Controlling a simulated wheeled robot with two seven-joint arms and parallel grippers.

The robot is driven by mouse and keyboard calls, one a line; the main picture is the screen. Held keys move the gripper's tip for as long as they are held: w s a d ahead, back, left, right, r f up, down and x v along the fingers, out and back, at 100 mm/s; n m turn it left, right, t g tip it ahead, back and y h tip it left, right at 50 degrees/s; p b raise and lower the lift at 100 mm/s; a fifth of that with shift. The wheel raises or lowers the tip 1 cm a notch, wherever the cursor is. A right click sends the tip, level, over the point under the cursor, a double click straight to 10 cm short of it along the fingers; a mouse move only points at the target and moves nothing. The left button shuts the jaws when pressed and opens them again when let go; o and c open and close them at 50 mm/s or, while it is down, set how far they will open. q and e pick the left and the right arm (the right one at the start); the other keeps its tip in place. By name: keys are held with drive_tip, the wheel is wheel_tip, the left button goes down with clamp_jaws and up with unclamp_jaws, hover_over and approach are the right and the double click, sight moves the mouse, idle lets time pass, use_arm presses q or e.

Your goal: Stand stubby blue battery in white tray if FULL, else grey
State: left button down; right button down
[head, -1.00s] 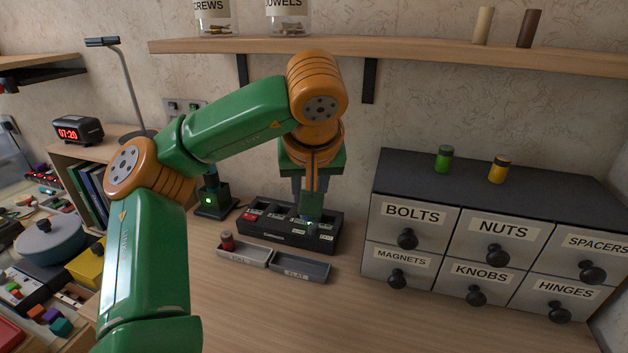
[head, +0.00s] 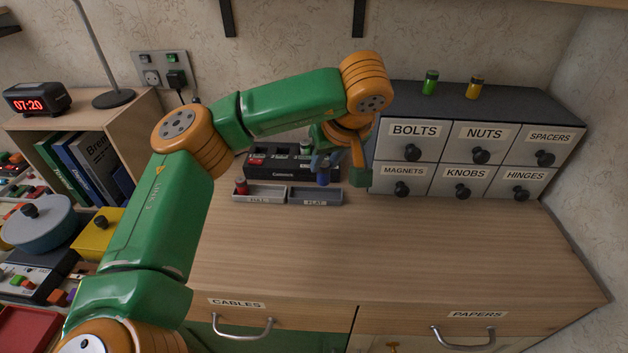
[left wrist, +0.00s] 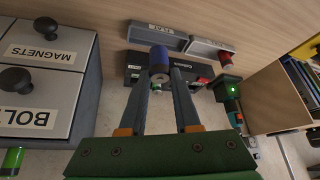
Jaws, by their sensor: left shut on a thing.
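My left gripper (head: 320,160) is shut on the stubby blue battery (head: 323,176), which also shows between the fingers in the left wrist view (left wrist: 159,57). In the head view the battery looks upright, in front of the right part of the black charger (head: 265,172) and at the back edge of the grey tray (head: 335,197). Its exact height is hard to tell. The grey tray is labelled FLAT. The white tray (head: 250,200), its label reading FULL, lies left of it and holds a standing red battery (head: 241,185). My right gripper is not in view.
The wooden worktop (head: 400,245) in front is clear.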

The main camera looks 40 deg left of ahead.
use_arm(q)
drive_tip(key=x, duration=0.4)
drive_tip(key=a+p+x, duration=0.1)
drive_tip(key=x, duration=0.2)
drive_tip(key=shift+w+r, duration=0.3)
drive_tip(key=shift+w, duration=0.05)
wheel_tip(320, 180, down, 3)
drive_tip(key=shift+w+r+p, duration=0.1)
drive_tip(key=shift+p, duration=0.4)
drive_tip(key=shift+w+f, duration=0.1)
drive_tip(key=shift+f, duration=0.3)
drive_tip(key=c, duration=0.6)
unclamp_jaws()
drive_tip(key=shift+d+r, duration=0.1)
drive_tip(key=shift+r, duration=0.25)
drive_tip(key=b+v, duration=0.1)
drive_tip(key=v, duration=1)
drive_tip(key=shift+s+d+r, duration=0.1)
drive_tip(key=shift+s+r, duration=0.2)
